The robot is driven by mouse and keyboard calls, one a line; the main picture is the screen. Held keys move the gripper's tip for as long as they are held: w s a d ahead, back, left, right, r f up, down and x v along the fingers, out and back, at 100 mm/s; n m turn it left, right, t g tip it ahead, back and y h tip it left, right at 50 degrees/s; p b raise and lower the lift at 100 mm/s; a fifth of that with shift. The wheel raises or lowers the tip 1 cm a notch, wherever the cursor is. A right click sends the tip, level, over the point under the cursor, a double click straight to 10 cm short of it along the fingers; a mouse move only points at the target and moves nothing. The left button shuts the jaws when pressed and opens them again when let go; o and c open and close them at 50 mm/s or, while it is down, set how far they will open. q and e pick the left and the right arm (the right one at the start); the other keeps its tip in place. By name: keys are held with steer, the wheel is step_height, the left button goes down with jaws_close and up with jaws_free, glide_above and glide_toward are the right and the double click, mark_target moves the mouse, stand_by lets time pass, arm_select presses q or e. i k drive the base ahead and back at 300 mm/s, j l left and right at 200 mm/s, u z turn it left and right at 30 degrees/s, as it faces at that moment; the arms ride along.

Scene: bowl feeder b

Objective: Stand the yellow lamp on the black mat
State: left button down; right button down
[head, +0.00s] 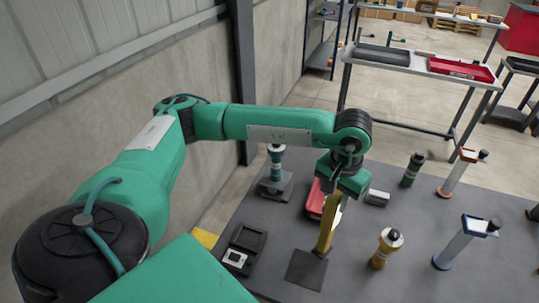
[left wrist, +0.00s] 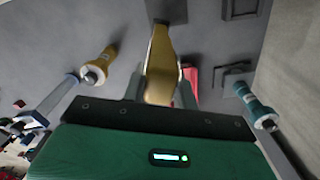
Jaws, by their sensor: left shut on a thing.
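The yellow lamp (head: 326,232) is a tall, slim, upright piece held in my left gripper (head: 337,196). In the left wrist view the lamp (left wrist: 162,55) sits between the two fingers of my left gripper (left wrist: 162,88), which is shut on it. The black mat (head: 304,272) is a flat dark square on the grey table. The lamp's lower end overlaps the mat's far edge in the head view; I cannot tell whether it touches. In the wrist view the mat (left wrist: 178,10) shows behind the lamp's far end. My right gripper is not in view.
A black tray (head: 262,240) lies left of the mat, and a yellow torch-like cylinder (head: 385,250) stands to the right. A red bin (head: 314,203) is behind the lamp. A teal cylinder (head: 276,165) is behind left. Blue (head: 458,246) and orange (head: 456,176) stands are at right.

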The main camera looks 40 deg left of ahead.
mark_target(307, 270)
steer(key=i+l+u, duration=0.1)
steer(key=l+u, duration=0.75)
steer(key=l, duration=0.65)
